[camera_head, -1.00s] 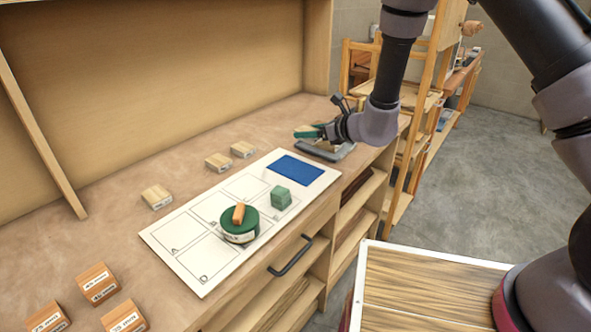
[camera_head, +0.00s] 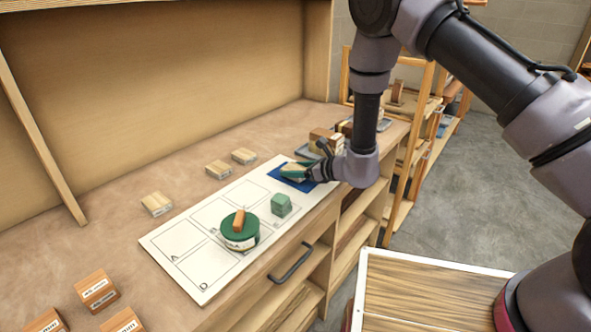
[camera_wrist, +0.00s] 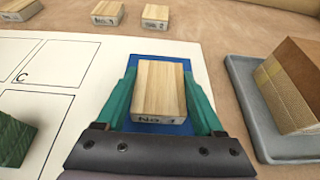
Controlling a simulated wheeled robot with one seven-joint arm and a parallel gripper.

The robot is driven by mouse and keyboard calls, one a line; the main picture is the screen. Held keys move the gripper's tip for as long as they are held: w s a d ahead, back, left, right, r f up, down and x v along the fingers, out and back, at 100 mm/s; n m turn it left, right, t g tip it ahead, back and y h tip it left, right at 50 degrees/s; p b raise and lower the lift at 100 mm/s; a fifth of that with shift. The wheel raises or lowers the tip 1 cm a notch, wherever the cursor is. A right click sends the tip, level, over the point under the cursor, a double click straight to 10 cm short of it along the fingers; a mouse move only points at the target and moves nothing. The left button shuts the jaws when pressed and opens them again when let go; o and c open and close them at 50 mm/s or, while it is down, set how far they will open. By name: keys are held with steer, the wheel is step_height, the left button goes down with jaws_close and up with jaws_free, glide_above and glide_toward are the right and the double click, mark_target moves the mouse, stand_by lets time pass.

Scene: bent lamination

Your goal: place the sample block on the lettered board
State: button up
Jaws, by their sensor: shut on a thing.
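My gripper (camera_head: 296,170) has green fingers and is shut on a pale wooden block (camera_wrist: 161,88) labelled "No." with a digit I cannot read surely. The block also shows in the head view (camera_head: 293,174). It is held over the blue patch (camera_head: 284,183) at the far right end of the white lettered board (camera_head: 190,282). In the wrist view the fingers (camera_wrist: 160,100) press its left and right sides. I cannot tell whether the block touches the blue patch. The board's marked squares, one lettered C (camera_wrist: 45,62), lie to the left.
A green cube (camera_head: 281,205) and a round green-topped container (camera_head: 239,236) with an orange block on top stand on the board. Several pale blocks (camera_head: 219,169) lie behind it. A grey tray (camera_wrist: 262,130) with a brown-topped block (camera_wrist: 292,85) is close right of my gripper.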

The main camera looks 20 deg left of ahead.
steer(key=o, duration=1.4)
steer(key=shift+f, duration=0.1)
steer(key=shift+d+r, duration=0.2)
steer(key=shift+r, duration=0.05)
steer(key=v, duration=1.1)
steer(key=shift+s+d, duration=0.2)
steer(key=shift+d, duration=0.05)
steer(key=s+d+r+n+g, duration=0.2)
steer(key=r+n, duration=0.1)
steer(key=r, duration=0.5)
steer(key=s+d+r+n+g+y, duration=0.1)
steer(key=s+d+r+n+g, duration=0.15)
steer(key=r, duration=0.55)
steer(key=s+d+r+n+g, duration=0.15)
steer(key=r+n, duration=0.25)
steer(key=r, duration=0.4)
steer(key=s+d+r+n+t+h, duration=0.2)
steer(key=d+r+n+h, duration=0.1)
steer(key=d, duration=0.7)
steer(key=s+d+r+n+t+h, duration=0.2)
steer(key=s+d+r+t+h, duration=0.1)
steer(key=d, duration=0.6)
steer(key=s+d+r+n+t+h, duration=0.3)
steer(key=d+r+h, duration=0.2)
steer(key=d, duration=0.5)
steer(key=shift+s+d+r+n, duration=0.2)
steer(key=shift+d+r+n, duration=0.15)
steer(key=shift+r, duration=0.2)
